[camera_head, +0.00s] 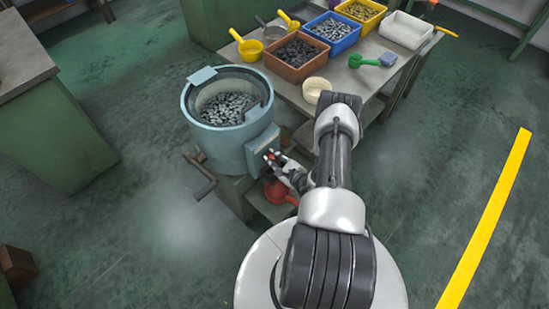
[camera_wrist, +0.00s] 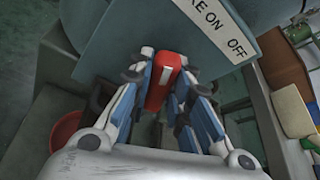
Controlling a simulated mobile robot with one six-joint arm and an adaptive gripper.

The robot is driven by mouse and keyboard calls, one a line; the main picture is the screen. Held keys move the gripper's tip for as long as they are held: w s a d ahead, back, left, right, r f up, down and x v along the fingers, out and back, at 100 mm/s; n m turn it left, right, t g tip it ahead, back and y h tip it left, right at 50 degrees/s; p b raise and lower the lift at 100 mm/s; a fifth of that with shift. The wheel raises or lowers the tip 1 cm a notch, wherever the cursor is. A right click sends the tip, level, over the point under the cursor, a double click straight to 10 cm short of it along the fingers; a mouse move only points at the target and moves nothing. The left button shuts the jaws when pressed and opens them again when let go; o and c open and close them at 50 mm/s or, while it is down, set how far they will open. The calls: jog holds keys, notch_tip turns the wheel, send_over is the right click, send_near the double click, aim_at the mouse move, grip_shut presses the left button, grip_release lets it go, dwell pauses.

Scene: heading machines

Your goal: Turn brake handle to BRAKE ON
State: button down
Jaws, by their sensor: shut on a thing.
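The brake handle (camera_wrist: 166,68) is a red knob with a white line on its face, on the blue-grey panel of the bowl machine (camera_head: 232,150). In the wrist view it stands nearly upright. A white label (camera_wrist: 222,28) beside it reads "...KE ON" and "OFF"; its left part is cut off. My gripper (camera_wrist: 162,84) is shut on the red handle, with a finger on each side of it. In the head view my gripper (camera_head: 276,162) is at the front right of the bowl, and only a little red (camera_head: 270,156) of the handle shows.
A bar handle (camera_head: 204,188) sticks out at the machine's left. A red funnel-like part (camera_head: 277,193) sits below my gripper. Floor is clear at right.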

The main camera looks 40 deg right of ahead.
dwell(0.4)
jog(key=c, duration=1.5)
grip_release()
jog(key=v, duration=1.2)
jog(key=shift+f, duration=0.15)
